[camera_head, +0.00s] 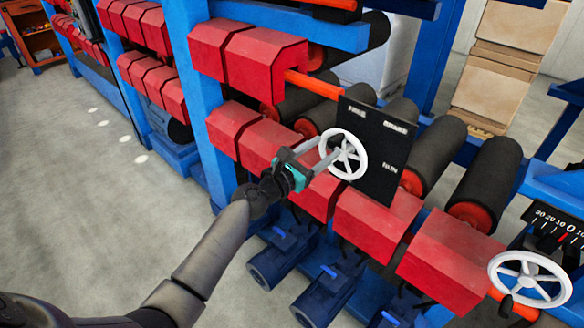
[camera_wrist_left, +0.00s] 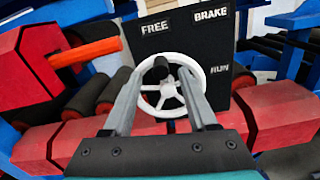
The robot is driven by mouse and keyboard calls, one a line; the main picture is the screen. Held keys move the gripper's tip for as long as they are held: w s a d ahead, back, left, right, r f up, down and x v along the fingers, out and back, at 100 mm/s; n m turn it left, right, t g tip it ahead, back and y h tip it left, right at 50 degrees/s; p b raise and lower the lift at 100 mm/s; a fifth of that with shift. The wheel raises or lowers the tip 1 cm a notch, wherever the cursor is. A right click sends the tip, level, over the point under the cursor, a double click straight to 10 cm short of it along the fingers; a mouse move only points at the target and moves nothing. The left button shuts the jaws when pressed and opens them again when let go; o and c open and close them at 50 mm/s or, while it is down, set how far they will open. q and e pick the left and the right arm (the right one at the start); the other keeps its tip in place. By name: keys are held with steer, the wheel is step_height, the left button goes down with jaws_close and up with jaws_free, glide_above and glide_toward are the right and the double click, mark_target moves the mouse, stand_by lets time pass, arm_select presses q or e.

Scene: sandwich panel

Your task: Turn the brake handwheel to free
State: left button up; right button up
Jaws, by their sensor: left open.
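The brake handwheel (camera_head: 344,155) is white with several spokes and stands in front of a black panel (camera_head: 378,171). In the left wrist view, the handwheel (camera_wrist_left: 172,91) has a dark knob (camera_wrist_left: 160,69) near the top of its rim. The panel reads FREE at upper left, BRAKE at upper right and RUN at lower right. My left gripper (camera_head: 328,150) points at the wheel's left side. Its fingers (camera_wrist_left: 162,72) are open, with the knob showing between their tips. I cannot tell whether they touch it. My right gripper is not in view.
Red blocks (camera_head: 377,221) line the machine below the wheel, with dark rollers (camera_head: 487,174) behind. An orange bar (camera_head: 314,84) sticks out above left of the panel. A second white handwheel (camera_head: 530,279) with a scale (camera_head: 560,224) stands at lower right. The floor at left is clear.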

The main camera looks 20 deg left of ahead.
arm_select(q)
steer(key=v, duration=1.1)
steer(key=shift+s, duration=0.3)
steer(key=shift+a, duration=0.1)
steer(key=s+f+m+g+y+b, duration=0.1)
steer(key=s+f+m+g+b, duration=0.25)
steer(key=f, duration=0.95)
steer(key=s+f+m+g+y+b, duration=0.2)
steer(key=s+f+m, duration=0.25)
steer(key=f, duration=0.85)
steer(key=s+f+m+g+y+b, duration=0.1)
steer(key=s+f+m+g+b, duration=0.3)
steer(key=f, duration=0.9)
steer(key=s+d+f+m+g+y+b, duration=0.1)
steer(key=s+f+m+g+b, duration=0.1)
steer(key=s+f+m, duration=0.8)
steer(key=s+f+m+g+y+b, duration=0.1)
steer(key=s+f+m+g+b, duration=0.2)
steer(key=s+f+m, duration=0.7)
steer(key=s+f+g, duration=0.1)
steer(key=s+f, duration=0.4)
steer(key=s, duration=0.5)
steer(key=shift+d+m+b, duration=0.35)
steer(key=shift+d+m, duration=0.05)
steer(key=shift+s+g, duration=0.15)
steer(key=shift+g, duration=0.1)
